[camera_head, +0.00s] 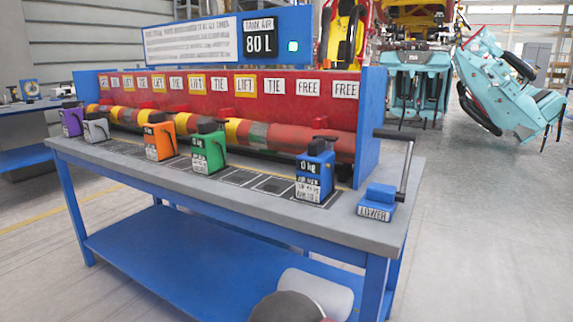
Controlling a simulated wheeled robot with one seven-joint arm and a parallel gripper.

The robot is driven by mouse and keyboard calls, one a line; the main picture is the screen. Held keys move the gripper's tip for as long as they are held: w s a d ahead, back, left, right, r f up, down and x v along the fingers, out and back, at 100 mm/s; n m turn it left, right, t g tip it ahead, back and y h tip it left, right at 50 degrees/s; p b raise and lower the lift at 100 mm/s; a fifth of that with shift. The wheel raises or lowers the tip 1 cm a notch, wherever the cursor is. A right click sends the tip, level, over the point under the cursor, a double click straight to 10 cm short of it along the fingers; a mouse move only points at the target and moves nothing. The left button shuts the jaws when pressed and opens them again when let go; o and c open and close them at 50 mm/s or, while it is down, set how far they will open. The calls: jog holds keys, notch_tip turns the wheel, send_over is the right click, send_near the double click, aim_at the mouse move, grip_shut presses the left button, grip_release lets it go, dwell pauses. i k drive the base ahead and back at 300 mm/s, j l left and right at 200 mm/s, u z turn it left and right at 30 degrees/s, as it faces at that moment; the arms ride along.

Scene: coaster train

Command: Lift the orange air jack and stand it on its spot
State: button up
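The orange air jack (160,138) stands upright on the grey top of the blue workbench (300,205), left of the green jack and in front of the red and yellow pipe. It has a dark top and a white label on its front. Marked rectangles (272,186) are drawn in a row on the bench top, with several bare between the green and blue jacks. I cannot tell which one is the orange jack's spot. A rounded grey and white part of my arm shows at the bottom edge. The fingers of my gripper are not visible.
Purple (71,121), grey (96,128), green (208,148) and blue (315,172) jacks share the row. A blue lever unit (378,201) with a tall crank stands at the right end. A red board (215,90) with LIFT, TIE and FREE labels stands behind.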

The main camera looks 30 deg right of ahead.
aim_at(160, 134)
jog(key=i+j+z, duration=0.15)
jog(key=z, duration=0.2)
jog(key=i+j+z, duration=0.15)
jog(key=z, duration=0.2)
jog(key=i+j+z, duration=0.1)
jog(key=z, duration=0.3)
jog(key=j, duration=0.1)
